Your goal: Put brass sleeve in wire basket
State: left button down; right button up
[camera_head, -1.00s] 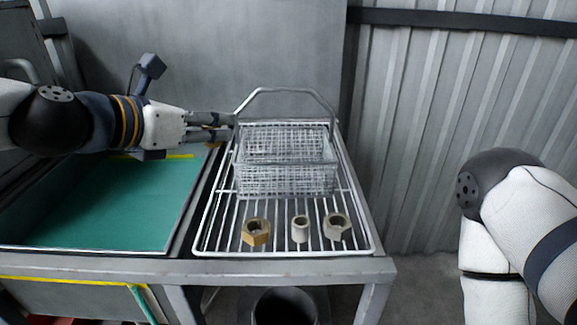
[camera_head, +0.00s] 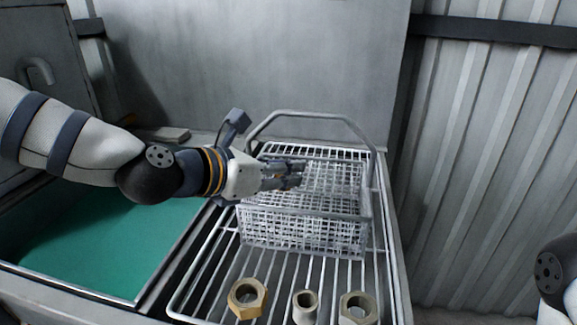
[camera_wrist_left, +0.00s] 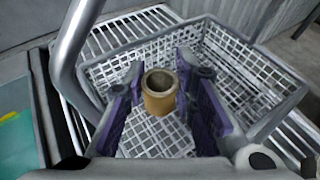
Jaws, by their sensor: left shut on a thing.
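The brass sleeve (camera_wrist_left: 160,93), a short tan-gold ring, is between the two fingers of my left gripper (camera_wrist_left: 160,88) in the left wrist view. The gripper is shut on it and holds it over the wire basket (camera_wrist_left: 232,62), with white mesh showing below and around it. In the head view my left gripper (camera_head: 297,174) reaches from the left over the mesh of the wire basket (camera_head: 305,232); the sleeve is mostly hidden there by the fingers. The basket stands on a wire rack and has a tall grey handle. My right gripper is not in view.
A brass hex nut (camera_head: 247,298), a small pale sleeve-like fitting (camera_head: 305,306) and another nut (camera_head: 358,308) sit on the wire rack (camera_head: 213,262) in front of the basket. A green basin (camera_head: 95,240) lies left. The basket handle (camera_head: 310,117) arches up behind.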

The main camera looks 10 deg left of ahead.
pick_arm(q)
jog(key=shift+s+a+r, duration=0.15)
jog(key=shift+s+r, duration=0.1)
jog(key=shift+s, duration=0.05)
jog(key=shift+w+f, duration=0.2)
jog(key=shift+f, duration=0.35)
jog(key=shift+s+f, duration=0.1)
jog(key=c, duration=1.6)
grip_release()
